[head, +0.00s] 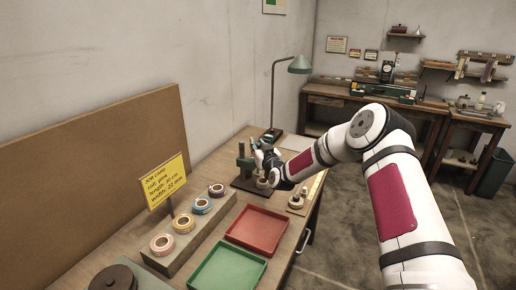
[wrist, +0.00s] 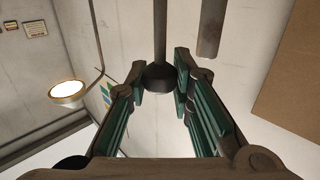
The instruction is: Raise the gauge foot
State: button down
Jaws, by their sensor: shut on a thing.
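The gauge stand (head: 241,160), a dark green post on a dark base, stands on the near bench beyond the tape rolls. My gripper (head: 264,163) is at the stand, just right of its post, and covers part of it. In the wrist view my gripper (wrist: 160,78) has its green-padded fingers closed around a dark round knob (wrist: 160,76) at the end of a straight rod (wrist: 160,30). A second rod (wrist: 211,28) shows to the right of it. I cannot make out the gauge foot clearly in either view.
A wooden block with several tape rolls (head: 162,244), a red tray (head: 257,229) and a green tray (head: 226,270) are in front of the stand. A yellow job card (head: 166,180) stands left. A desk lamp (head: 300,65) rises behind. A small wooden piece (head: 297,203) sits near the bench edge.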

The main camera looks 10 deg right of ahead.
jog(key=shift+r, duration=0.3)
jog(key=c, duration=1.4)
grip_release()
jog(key=shift+s+f, duration=0.1)
jog(key=shift+s, duration=0.05)
jog(key=s, duration=0.4)
jog(key=s+d, duration=0.1)
jog(key=s, duration=0.6)
jog(key=shift+s+d, duration=0.2)
jog(key=shift+s, duration=0.1)
